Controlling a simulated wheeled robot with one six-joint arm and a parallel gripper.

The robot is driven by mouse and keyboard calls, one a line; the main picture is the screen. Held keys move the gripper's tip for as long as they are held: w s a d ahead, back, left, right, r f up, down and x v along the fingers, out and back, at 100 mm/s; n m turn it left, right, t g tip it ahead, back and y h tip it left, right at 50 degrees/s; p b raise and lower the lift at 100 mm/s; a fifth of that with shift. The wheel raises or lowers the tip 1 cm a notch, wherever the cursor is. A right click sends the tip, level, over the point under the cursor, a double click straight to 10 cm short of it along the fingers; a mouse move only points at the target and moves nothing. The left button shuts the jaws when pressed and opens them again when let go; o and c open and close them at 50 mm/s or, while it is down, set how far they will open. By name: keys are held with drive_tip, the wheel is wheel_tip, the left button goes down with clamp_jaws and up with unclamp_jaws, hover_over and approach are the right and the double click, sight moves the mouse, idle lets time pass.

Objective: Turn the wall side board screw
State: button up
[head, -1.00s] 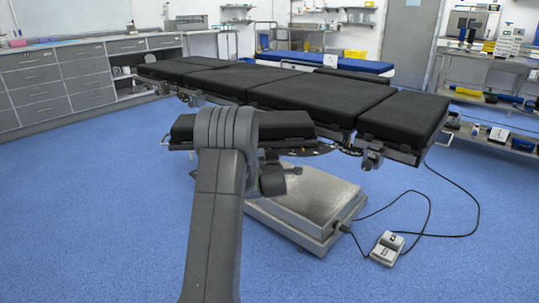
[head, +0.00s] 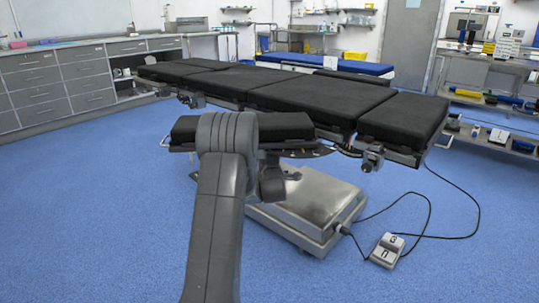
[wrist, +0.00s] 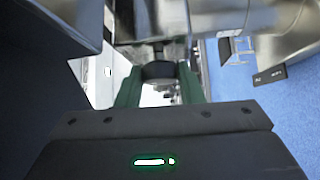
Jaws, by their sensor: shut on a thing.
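In the wrist view, a dark round screw knob (wrist: 158,71) sits at the centre, under a metal part of the operating table. My gripper (wrist: 159,78) has its two green fingers on either side of this knob and is shut on it. The knob's far side and its shaft are hidden. In the head view, the black-padded operating table (head: 315,98) stands across the middle. My arm rises in front of its near side, and my gripper's fingertips and the held knob cannot be made out there.
The metal table base (head: 312,208) stands on the blue floor behind my arm. A foot pedal (head: 387,250) with a cable lies to the right. Grey drawer cabinets (head: 65,80) line the left wall. The floor at left front is clear.

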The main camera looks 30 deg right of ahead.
drive_tip(key=shift+w+a+f+n+g+h, duration=0.15)
drive_tip(key=shift+w+n+g+h, duration=0.2)
drive_tip(key=shift+n+g+h, duration=2.6)
drive_tip(key=shift+w+a+r+n+g+h, duration=0.1)
drive_tip(key=shift+w+n+g+h, duration=0.6)
drive_tip(key=shift+n+g, duration=4.1)
drive_tip(key=shift+a+f+n+g+h, duration=0.15)
drive_tip(key=shift+n+g+h, duration=2.55)
drive_tip(key=shift+g, duration=1.95)
drive_tip(key=shift+r+n+y, duration=0.1)
drive_tip(key=shift+n+y, duration=0.35)
drive_tip(key=shift+y, duration=0.1)
drive_tip(key=o, duration=1)
